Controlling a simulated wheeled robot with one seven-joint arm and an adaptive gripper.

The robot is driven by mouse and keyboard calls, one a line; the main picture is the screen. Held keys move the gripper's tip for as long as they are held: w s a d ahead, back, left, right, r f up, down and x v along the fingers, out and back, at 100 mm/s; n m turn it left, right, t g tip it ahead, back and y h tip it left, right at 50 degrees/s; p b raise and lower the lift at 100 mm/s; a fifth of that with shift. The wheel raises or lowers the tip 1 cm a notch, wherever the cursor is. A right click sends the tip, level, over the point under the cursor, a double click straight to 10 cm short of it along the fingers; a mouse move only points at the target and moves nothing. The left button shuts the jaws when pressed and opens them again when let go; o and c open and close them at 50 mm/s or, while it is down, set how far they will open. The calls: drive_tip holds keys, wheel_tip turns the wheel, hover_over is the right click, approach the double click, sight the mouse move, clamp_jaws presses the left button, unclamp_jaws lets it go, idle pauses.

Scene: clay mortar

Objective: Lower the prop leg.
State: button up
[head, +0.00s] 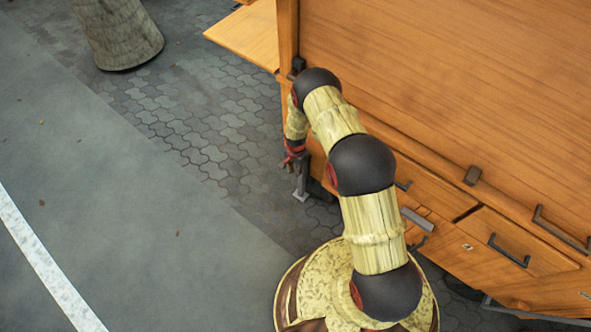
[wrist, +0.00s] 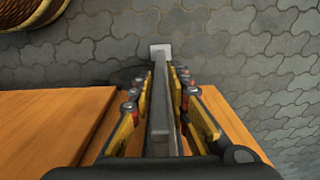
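The prop leg is a grey bar with a flat foot; in the head view the prop leg (head: 303,176) hangs at the lower left corner of the wooden cart. In the wrist view the prop leg (wrist: 160,110) runs away from the camera, between the fingers, to its pale foot (wrist: 160,48) over the paving. My gripper (wrist: 160,88) has one finger on each side of the leg, close to it. Whether the pads touch the leg, I cannot tell. In the head view my gripper (head: 293,158) is small and partly hidden beside the leg.
The wooden cart (head: 450,70) fills the right side, with drawers and dark handles (head: 508,250) low on its front. A wooden side shelf (head: 247,37) sticks out at the back. The paving left of the cart is clear.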

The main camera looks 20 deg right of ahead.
drive_tip(key=shift+o, duration=1)
drive_tip(key=shift+r, duration=0.1)
wheel_tip(320, 180, up, 12)
idle(0.4)
